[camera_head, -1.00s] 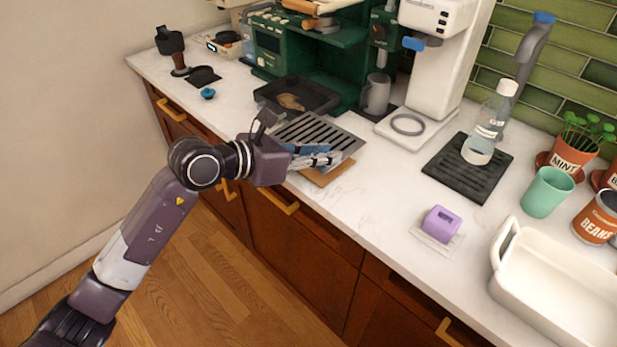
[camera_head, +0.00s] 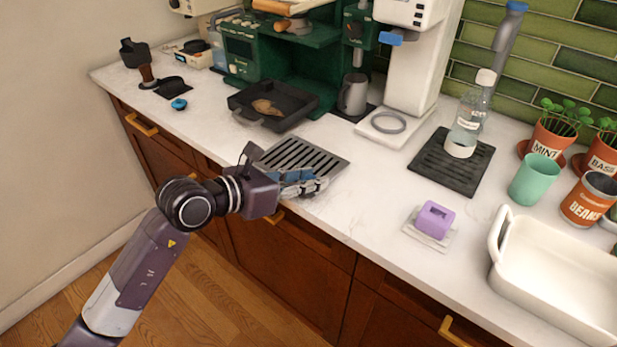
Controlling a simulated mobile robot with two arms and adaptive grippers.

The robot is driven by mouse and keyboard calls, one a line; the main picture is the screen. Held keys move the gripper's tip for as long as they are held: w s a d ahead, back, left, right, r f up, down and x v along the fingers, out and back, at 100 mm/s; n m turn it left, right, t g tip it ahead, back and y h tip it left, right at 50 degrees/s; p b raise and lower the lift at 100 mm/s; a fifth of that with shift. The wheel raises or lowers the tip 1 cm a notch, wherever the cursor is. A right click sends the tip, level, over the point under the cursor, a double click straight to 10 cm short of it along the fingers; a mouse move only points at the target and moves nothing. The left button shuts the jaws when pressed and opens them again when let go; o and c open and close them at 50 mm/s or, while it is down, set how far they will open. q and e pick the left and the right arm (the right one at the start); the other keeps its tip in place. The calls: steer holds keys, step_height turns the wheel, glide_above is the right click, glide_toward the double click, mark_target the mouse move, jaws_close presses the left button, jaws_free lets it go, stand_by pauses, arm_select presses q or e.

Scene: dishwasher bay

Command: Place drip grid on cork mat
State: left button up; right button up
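The drip grid (camera_head: 305,158) is a silver slotted plate over the counter near its front edge, left of the picture's middle. My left gripper (camera_head: 312,182) is at the grid's near edge, its fingers overlapping that edge in the picture. Whether the fingers are closed on the grid or only beside it cannot be told. The cork mat does not show; the grid and gripper cover the place where its brown edge was seen. Whether the grid rests flat on it cannot be told. My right gripper is out of view.
Behind the grid are a black tray (camera_head: 284,114), a steel pitcher (camera_head: 352,95) and a white machine (camera_head: 407,75). To the right, a bottle (camera_head: 468,122) stands on a black slatted mat (camera_head: 432,165). A purple block (camera_head: 434,219) lies nearer. Counter between grid and block is clear.

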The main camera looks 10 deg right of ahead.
arm_select(q)
steer(key=shift+o, duration=1)
steer(key=shift+r, duration=0.3)
steer(key=p+v, duration=0.3)
steer(key=v, duration=0.9)
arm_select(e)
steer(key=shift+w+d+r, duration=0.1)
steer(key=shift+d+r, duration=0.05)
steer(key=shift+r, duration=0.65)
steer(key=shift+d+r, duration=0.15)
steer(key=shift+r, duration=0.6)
